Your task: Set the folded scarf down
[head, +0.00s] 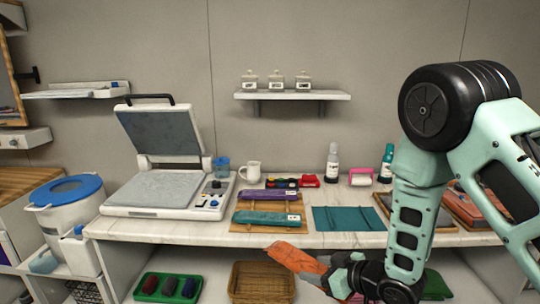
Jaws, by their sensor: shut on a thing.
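An orange folded item, seemingly the folded scarf (293,257), is held in my gripper (330,268) in front of the counter's front edge. It is tilted, its far end pointing up and left. My gripper is shut on its right end, and the fingertips are partly hidden. A purple folded scarf (268,196) and a teal folded scarf (266,219) lie on a wooden board (258,229) on the counter. A flat teal cloth or mat (348,219) lies to the right of the board with nothing on it.
A heat press (165,189) with its lid raised stands on the counter (170,228) at left. A jug (250,172) and bottles (332,162) stand along the back. Below are a green tray (145,297) and a basket (262,269). My arm covers part of the right side.

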